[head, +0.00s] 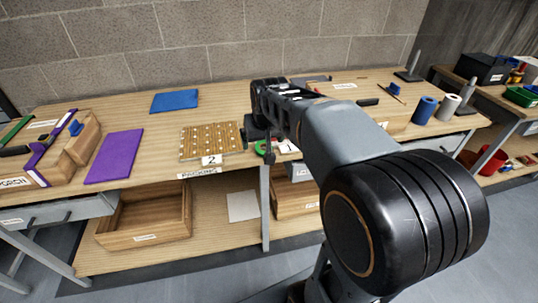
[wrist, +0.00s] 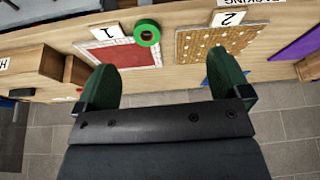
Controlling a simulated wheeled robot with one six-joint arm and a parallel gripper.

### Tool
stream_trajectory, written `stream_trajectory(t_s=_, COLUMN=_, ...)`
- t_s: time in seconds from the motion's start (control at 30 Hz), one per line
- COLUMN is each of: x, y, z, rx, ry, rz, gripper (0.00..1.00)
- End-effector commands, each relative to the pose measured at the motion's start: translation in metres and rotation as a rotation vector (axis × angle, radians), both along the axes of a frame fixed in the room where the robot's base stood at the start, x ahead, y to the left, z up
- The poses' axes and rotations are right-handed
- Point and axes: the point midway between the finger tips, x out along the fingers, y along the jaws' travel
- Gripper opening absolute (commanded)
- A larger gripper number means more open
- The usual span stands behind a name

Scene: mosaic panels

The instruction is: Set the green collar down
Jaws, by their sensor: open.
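The green collar (wrist: 147,33) is a short ring with an open hole. In the wrist view it sits at a corner of the red and white panel (wrist: 122,57), near the label "1". I cannot tell whether it rests on the panel or on the bench beside it. In the head view the collar (head: 261,148) shows as a bit of green, partly hidden by my arm. My gripper (wrist: 162,62) is open, its dark green fingers wide apart with nothing between them. The collar is beyond the fingertips in the picture, apart from both.
A pegged board (wrist: 213,41) labelled "2" lies beside the red panel. On the bench are a purple sheet (head: 115,156), a blue sheet (head: 174,100), a wooden holder (head: 83,142) and a blue cylinder (head: 424,110). A grey block wall (head: 200,45) stands behind.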

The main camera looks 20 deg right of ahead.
Motion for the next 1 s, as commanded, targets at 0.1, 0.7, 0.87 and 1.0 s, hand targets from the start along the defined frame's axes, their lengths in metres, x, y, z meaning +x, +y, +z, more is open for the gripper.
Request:
stream_trajectory(t_s=0.1, x=0.041, y=-0.025, z=-0.023, rx=0.001, ry=0.002, rz=-0.039, gripper=0.98)
stream_trajectory(t_s=0.7, x=0.11, y=-0.06, z=-0.102, rx=0.001, ry=-0.002, rz=-0.077, gripper=0.98)
stream_trajectory(t_s=0.87, x=0.117, y=-0.061, z=-0.117, rx=0.001, ry=-0.004, rz=-0.077, gripper=0.98)
stream_trajectory(t_s=1.0, x=0.119, y=-0.062, z=-0.122, rx=0.001, ry=-0.005, rz=-0.077, gripper=0.98)
